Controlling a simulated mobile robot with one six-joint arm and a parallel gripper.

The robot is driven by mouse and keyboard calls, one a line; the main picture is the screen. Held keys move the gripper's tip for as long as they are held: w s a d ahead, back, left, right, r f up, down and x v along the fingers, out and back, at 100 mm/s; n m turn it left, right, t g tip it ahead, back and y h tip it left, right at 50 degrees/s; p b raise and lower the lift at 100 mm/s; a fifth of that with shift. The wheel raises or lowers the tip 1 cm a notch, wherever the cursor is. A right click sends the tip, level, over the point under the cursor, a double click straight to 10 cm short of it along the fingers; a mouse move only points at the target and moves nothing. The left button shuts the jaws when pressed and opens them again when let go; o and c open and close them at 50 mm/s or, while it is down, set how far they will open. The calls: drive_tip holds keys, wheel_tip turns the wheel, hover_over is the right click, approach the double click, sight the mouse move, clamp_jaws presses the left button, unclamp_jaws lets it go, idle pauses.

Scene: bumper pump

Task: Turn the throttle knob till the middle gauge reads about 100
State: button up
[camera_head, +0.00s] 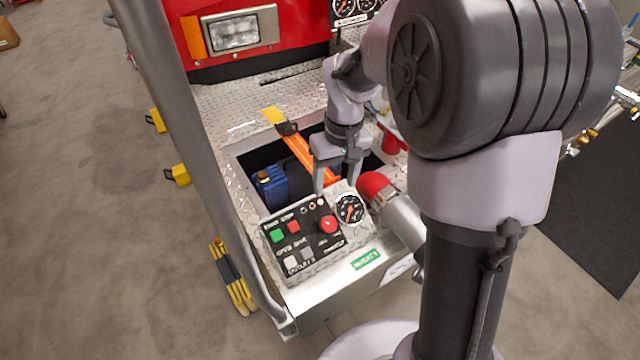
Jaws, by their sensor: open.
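The control panel (268,252) is a tilted black plate on the metal bumper. Its red round throttle knob (328,224) sits at the right side, above a small label that seems to read THROTTLE. A round gauge (350,208) with a dark face and red needle is right behind the knob; its reading is too small to tell. More gauges (345,8) show at the top edge, partly cut off and hidden by my arm, so I cannot tell which is the middle one. My gripper (337,188) points down, open and empty, beyond the knob and apart from it.
Green (276,235) and red (293,226) buttons are left of the knob. A red-capped pipe (376,188) stands close right of the gauge. An open bay behind holds a blue can (271,187) and an orange strap (303,153). A grey post rises at left.

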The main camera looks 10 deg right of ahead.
sight(330, 223)
drive_tip(key=f+b, duration=0.1)
drive_tip(key=f, duration=0.4)
drive_tip(key=f+b, duration=0.2)
drive_tip(key=f, duration=0.3)
drive_tip(key=a+f+b, duration=0.1)
drive_tip(key=f+b, duration=0.1)
drive_tip(key=f, duration=0.3)
drive_tip(key=shift+s+f, duration=0.15)
drive_tip(key=shift+f, duration=0.25)
clamp_jaws()
drive_tip(key=shift+d+m+y, duration=0.15)
drive_tip(key=shift+m+y, duration=0.45)
drive_tip(key=shift+m, duration=0.4)
unclamp_jaws()
drive_tip(key=shift+r, duration=0.1)
wheel_tip(330, 223, up, 17)
drive_tip(key=d+p, duration=0.2)
drive_tip(key=p, duration=0.4)
drive_tip(key=shift+w+d, duration=0.2)
drive_tip(key=shift+d, duration=0.1)
